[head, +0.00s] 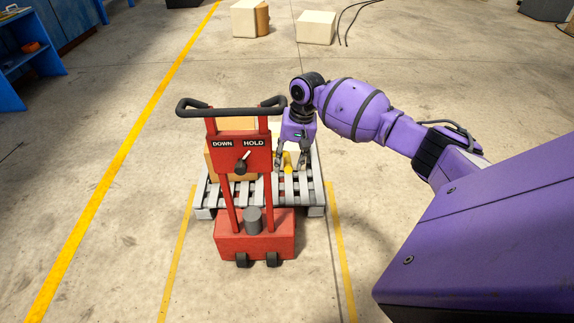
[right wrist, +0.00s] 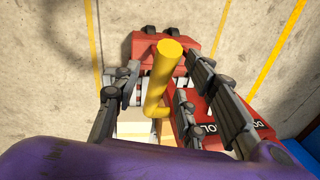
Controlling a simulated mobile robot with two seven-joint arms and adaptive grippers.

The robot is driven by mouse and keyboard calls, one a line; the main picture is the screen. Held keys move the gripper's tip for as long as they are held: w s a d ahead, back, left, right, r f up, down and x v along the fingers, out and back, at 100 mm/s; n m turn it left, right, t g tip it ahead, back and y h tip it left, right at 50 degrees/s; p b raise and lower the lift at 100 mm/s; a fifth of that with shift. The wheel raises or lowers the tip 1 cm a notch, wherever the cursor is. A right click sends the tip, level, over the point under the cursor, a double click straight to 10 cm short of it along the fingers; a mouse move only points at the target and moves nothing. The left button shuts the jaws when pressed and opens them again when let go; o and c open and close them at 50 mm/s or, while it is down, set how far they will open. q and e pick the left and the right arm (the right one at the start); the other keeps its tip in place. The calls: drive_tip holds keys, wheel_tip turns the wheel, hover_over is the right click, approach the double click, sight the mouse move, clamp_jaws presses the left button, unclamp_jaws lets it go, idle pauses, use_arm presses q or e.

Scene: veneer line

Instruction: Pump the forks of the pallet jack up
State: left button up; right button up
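The red pallet jack (head: 254,236) stands upright in the middle of the head view, with a black handlebar (head: 232,112) on top. Its plate reads DOWN and HOLD, and the small black selector lever (head: 242,164) leans up toward HOLD. A yellow pump lever (head: 288,161) is just right of the plate, partly hidden by my right gripper (head: 292,156). In the right wrist view the yellow lever (right wrist: 163,75) stands between the open fingers, with gaps visible on both sides. How low the forks are is hidden. My left gripper is not in view.
A grey slatted pallet (head: 312,196) with a cardboard box (head: 217,163) lies behind the jack. Yellow floor lines flank it. Two pale boxes (head: 316,28) stand at the back, and a blue shelf (head: 25,50) is at far left.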

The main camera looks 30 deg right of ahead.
drive_tip(key=shift+w+a+f, duration=0.1)
drive_tip(key=shift+a+f, duration=0.05)
drive_tip(key=shift+f, duration=0.6)
drive_tip(key=shift+w+f, duration=0.1)
drive_tip(key=shift+f, duration=0.45)
drive_tip(key=c, duration=0.8)
clamp_jaws()
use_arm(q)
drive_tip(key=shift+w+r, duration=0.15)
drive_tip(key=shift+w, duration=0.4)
